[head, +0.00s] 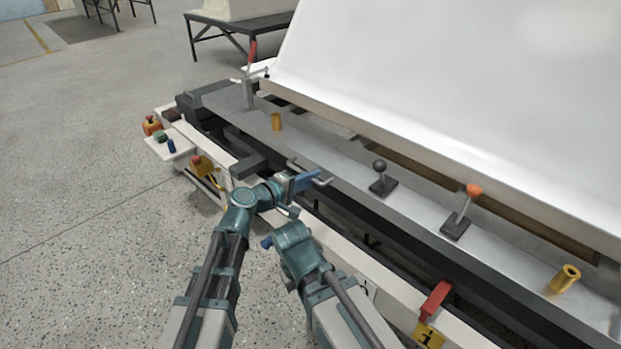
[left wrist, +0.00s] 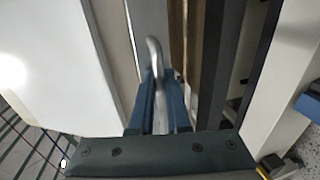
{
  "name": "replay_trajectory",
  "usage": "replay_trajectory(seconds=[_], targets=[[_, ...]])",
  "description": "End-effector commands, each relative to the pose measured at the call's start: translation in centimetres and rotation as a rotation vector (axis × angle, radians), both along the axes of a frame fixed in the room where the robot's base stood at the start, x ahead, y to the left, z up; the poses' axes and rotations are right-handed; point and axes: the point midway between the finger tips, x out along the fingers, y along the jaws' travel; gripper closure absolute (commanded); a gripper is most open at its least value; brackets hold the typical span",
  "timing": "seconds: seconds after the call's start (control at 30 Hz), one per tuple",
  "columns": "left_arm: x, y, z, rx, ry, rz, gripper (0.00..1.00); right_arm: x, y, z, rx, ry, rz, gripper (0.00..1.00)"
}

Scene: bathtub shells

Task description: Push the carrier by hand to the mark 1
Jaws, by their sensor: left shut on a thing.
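The carrier (head: 345,185) is a long grey metal deck with a large white tub shell (head: 450,90) on it. A bent grey handle (head: 325,182) stands out at its near edge; in the left wrist view the handle (left wrist: 154,50) rises between blue fingers. My left gripper (head: 305,180) is shut on this handle. My right gripper (head: 267,242) is lower, close to the white rail and apart from the handle; its jaws are mostly hidden. A yellow plate with a black 1 (head: 428,336) is on the near rail at the lower right. A red pointer (head: 436,298) is just above it.
On the deck are a black-knob lever (head: 381,178), an orange-knob lever (head: 462,210), a brass cylinder (head: 565,278) and a red-handled clamp (head: 250,75). Button boxes (head: 170,140) stand at the left end. The speckled floor at left is clear.

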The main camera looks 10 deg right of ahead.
Motion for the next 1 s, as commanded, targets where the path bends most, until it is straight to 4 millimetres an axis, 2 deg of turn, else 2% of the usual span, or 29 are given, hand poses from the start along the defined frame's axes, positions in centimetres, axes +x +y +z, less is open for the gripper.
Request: replay_trajectory(seconds=[0.03,0.07,0.1,0.13,0.4,0.53,1.0], targets=[[0.3,0.1,0.0,0.001,-0.002,0.007,1.00,0.0,0.0,0.0,0.000,0.000,0.000,1.00],[0.3,0.1,0.0,0.001,-0.002,0.007,0.82,0.0,0.0,0.0,0.000,0.000,0.000,1.00],[0.3,0.1,0.0,0.001,-0.002,0.007,0.74,0.0,0.0,0.0,0.000,0.000,0.000,1.00],[0.3,0.1,0.0,0.000,-0.002,0.006,0.73,0.0,0.0,0.0,0.000,0.000,0.000,1.00],[0.1,0.1,0.0,0.000,-0.001,0.003,0.73,0.0,0.0,0.0,0.000,0.000,0.000,1.00],[-0.5,0.9,0.3,-0.001,0.000,0.003,0.73,0.0,0.0,0.3,0.000,0.000,0.000,1.00],[-6.0,8.4,2.3,-0.001,-0.001,0.007,0.73,0.0,0.0,2.3,0.000,0.001,0.006,1.00]])
